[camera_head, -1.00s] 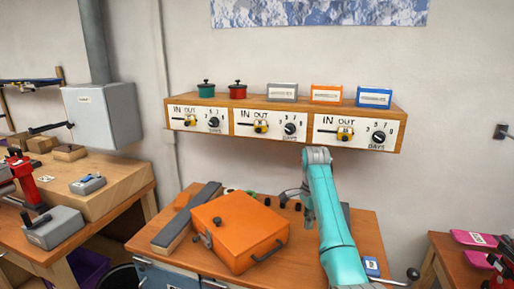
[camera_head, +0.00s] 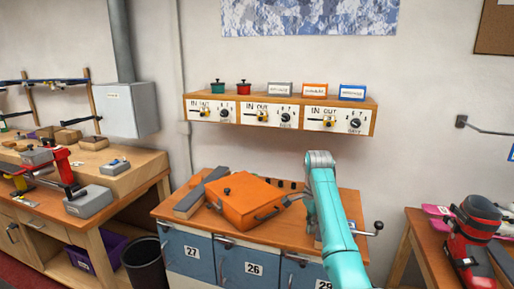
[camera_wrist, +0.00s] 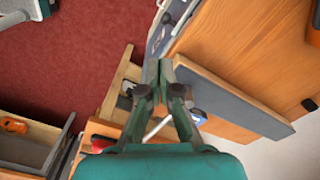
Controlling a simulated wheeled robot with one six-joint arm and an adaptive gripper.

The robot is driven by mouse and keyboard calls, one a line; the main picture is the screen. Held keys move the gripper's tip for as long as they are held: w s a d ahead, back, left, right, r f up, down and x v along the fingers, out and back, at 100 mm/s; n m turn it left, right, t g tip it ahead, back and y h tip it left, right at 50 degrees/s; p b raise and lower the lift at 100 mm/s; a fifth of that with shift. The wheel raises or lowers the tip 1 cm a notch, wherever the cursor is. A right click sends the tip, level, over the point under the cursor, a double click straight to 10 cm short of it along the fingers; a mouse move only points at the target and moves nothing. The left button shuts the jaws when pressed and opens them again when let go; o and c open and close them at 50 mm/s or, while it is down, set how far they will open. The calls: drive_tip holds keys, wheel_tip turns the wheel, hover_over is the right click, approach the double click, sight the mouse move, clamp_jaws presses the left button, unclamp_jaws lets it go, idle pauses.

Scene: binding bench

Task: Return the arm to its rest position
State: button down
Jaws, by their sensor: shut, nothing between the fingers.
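My arm, turquoise, rises in front of the middle bench in the head view and bends over at its top. My gripper (camera_wrist: 166,72) shows in the wrist view with its two dark green fingers together and nothing between them. It points past the edge of the wooden bench top (camera_wrist: 220,35), beside a long grey-topped block (camera_wrist: 235,98).
The orange box (camera_head: 246,203) lies on the middle bench above blue numbered drawers (camera_head: 240,262). A wall shelf (camera_head: 375,115) with dials hangs behind. A red and black tool (camera_head: 474,240) stands on the right bench. A black bin (camera_head: 146,265) stands on the floor at left.

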drive_tip(key=s+f+n+t, duration=0.2)
drive_tip(key=s+f, duration=0.2)
drive_tip(key=f, duration=0.9)
drive_tip(key=s+f+n+t, duration=0.1)
drive_tip(key=s+f, duration=0.3)
drive_tip(key=f, duration=1)
drive_tip(key=s+f+n+t, duration=0.2)
drive_tip(key=s+f, duration=0.5)
drive_tip(key=s, duration=0.3)
drive_tip(key=s+f+n+t, duration=0.2)
drive_tip(key=s+f, duration=0.4)
drive_tip(key=s, duration=0.3)
drive_tip(key=s+r+n+t, duration=0.2)
drive_tip(key=s+r, duration=0.1)
drive_tip(key=s, duration=1)
drive_tip(key=s+r+n+t, duration=0.2)
drive_tip(key=s+r, duration=0.1)
drive_tip(key=s, duration=0.9)
drive_tip(key=s+r+n+t, duration=0.2)
drive_tip(key=s+r, duration=0.5)
drive_tip(key=r, duration=0.4)
drive_tip(key=s+d+r+n+t, duration=0.1)
drive_tip(key=s+r+n, duration=0.1)
drive_tip(key=s+r, duration=0.6)
wheel_tip(320, 180, up, 4)
drive_tip(key=shift+s+f+t, duration=0.2)
drive_tip(key=shift+t, duration=0.2)
